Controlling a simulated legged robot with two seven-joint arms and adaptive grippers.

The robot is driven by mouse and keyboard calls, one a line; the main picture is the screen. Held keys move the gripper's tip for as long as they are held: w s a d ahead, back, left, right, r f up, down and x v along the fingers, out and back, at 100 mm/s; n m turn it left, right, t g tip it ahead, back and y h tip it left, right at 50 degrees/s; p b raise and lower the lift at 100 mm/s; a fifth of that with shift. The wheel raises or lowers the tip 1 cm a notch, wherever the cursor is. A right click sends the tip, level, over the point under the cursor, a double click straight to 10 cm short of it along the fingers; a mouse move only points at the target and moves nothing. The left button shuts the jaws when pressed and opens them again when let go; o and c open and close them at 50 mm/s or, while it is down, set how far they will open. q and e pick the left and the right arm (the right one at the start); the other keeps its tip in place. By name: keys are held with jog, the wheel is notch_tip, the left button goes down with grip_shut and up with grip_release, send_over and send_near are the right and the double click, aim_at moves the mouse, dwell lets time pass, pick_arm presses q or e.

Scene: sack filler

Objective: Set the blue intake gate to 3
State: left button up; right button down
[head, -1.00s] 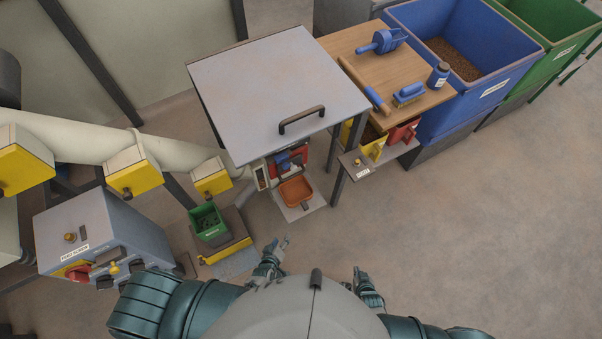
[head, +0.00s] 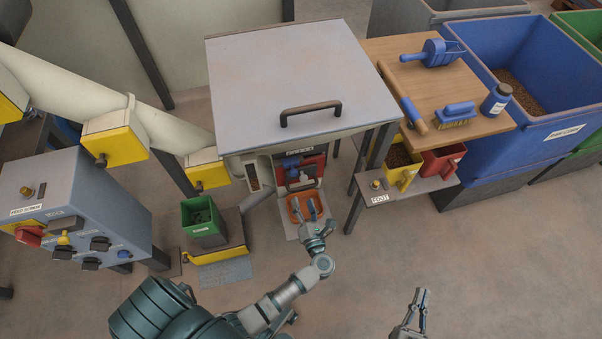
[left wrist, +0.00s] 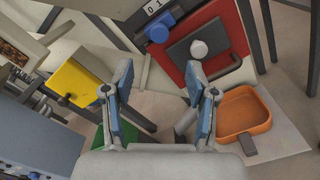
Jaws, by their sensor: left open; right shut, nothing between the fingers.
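In the head view the blue part (head: 291,162) shows under the hopper's front edge. My left gripper (head: 315,210) is open and empty, in front of and below the panel. In the left wrist view its fingers (left wrist: 158,78) point toward the panel, apart from the knob. My right gripper (head: 422,292) is shut and empty, low right.
An orange tray (left wrist: 246,108) lies below the panel, close to my left gripper. A green bin (head: 202,220) and a grey control box (head: 85,210) stand left. A wooden table (head: 420,85) with tools and a blue container (head: 545,80) stand right. The right floor is clear.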

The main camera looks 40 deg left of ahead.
aim_at(295, 174)
pick_arm(q)
jog(key=x, duration=0.6)
jog(key=b+x, duration=0.1)
jog(key=x, duration=0.5)
jog(key=shift+a+f, duration=0.1)
jog(key=shift+f, duration=0.1)
jog(key=shift+w+a+r, duration=0.1)
jog(key=shift+w+a, duration=0.15)
jog(key=shift+w, duration=0.05)
pick_arm(e)
jog(key=r+t, duration=0.1)
jog(key=s+r+t, duration=0.1)
jog(key=r+t, duration=0.1)
jog(key=shift+s+r, duration=0.1)
jog(key=shift+s, duration=0.05)
pick_arm(q)
jog(key=shift+d, duration=0.1)
pick_arm(e)
jog(key=shift+d, duration=0.15)
pick_arm(q)
jog(key=shift+r, duration=0.1)
jog(key=shift+c, duration=0.5)
jog(key=shift+b, duration=0.3)
grip_shut()
